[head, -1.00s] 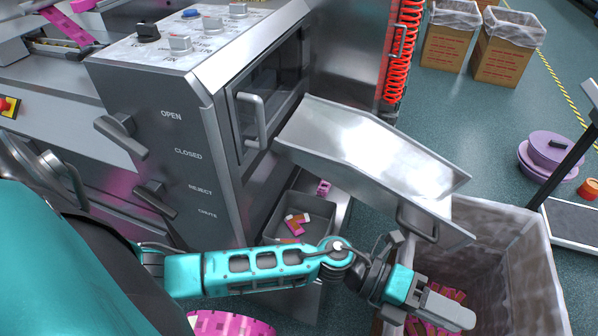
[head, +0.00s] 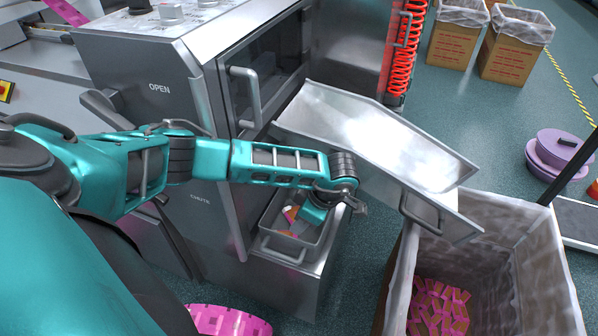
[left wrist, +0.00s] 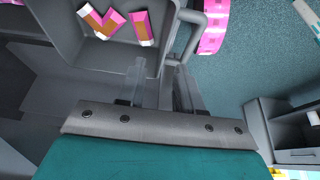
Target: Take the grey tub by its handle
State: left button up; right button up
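The grey tub (head: 322,232) stands on a grey ledge under the machine, with several pink, white and brown wrapped pieces in it. Its bar handle (head: 283,254) is on the near side. In the left wrist view, the tub (left wrist: 88,50) is at the top, and the handle (left wrist: 192,42) is on its right side. My left gripper (head: 312,214) is over the tub's right part, pointing down; its fingers are hard to see there. In the left wrist view, its fingers (left wrist: 160,72) are apart with nothing between them, just short of the handle. My right gripper is not in view.
A sloping metal chute (head: 375,135) is just behind my left arm. A lined bin (head: 500,270) with pink pieces stands at right. The machine's door handle (head: 247,98) sticks out above the forearm. A round pink thing (head: 228,321) is at the bottom edge.

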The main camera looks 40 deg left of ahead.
aim_at(289, 237)
pick_arm(q)
jog(key=shift+s+b+x, duration=0.2)
jog(key=shift+b+x, duration=1.2)
jog(key=shift+x, duration=1.05)
jog(key=shift+s+b+x, duration=0.15)
jog(key=shift+b+x, duration=1.2)
jog(key=shift+x, duration=1.15)
jog(key=shift+d, duration=0.15)
jog(key=shift+r, duration=0.1)
jog(key=shift+f, duration=0.3)
jog(key=shift+c, duration=0.4)
grip_shut()
